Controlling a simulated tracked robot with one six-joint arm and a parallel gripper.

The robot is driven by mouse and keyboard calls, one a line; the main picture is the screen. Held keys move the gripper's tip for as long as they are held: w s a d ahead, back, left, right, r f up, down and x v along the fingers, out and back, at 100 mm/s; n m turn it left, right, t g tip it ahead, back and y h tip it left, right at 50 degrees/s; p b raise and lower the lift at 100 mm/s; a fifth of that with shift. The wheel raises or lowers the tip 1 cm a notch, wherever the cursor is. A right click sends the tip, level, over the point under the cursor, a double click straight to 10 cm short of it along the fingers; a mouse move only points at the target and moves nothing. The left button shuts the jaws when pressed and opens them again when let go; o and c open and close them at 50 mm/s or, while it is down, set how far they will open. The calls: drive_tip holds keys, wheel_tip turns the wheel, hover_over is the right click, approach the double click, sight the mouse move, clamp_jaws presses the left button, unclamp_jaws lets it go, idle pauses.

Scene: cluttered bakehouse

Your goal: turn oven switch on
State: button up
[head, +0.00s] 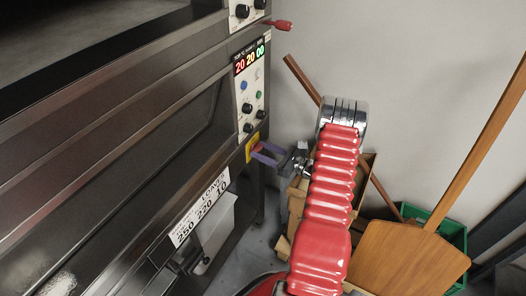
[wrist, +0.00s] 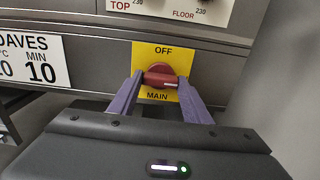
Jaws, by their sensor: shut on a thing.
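The oven switch (wrist: 160,75) is a red rotary knob on a yellow plate (wrist: 182,52) marked OFF above and MAIN below. Its red handle lies about level, sideways across the plate, in the wrist view. My gripper (wrist: 158,84) has its two purple fingers on either side of the handle, shut on its ends. In the head view the yellow plate (head: 252,146) is at the right end of the oven front, and my gripper (head: 259,152) reaches it from the right. The knob is mostly hidden there by the fingers.
The oven (head: 140,130) fills the left, with a lit display (head: 249,57) and small knobs above the switch. A red lever (head: 277,24) sticks out higher up. Cardboard boxes (head: 297,196), a wooden peel (head: 410,255) and a green crate (head: 450,232) stand at the right.

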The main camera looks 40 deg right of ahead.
drive_tip(key=shift+f, duration=0.15)
drive_tip(key=o, duration=1)
drive_tip(key=shift+o, duration=0.2)
drive_tip(key=v, duration=1.3)
drive_tip(key=shift+s, duration=0.4)
drive_tip(key=shift+d, duration=0.1)
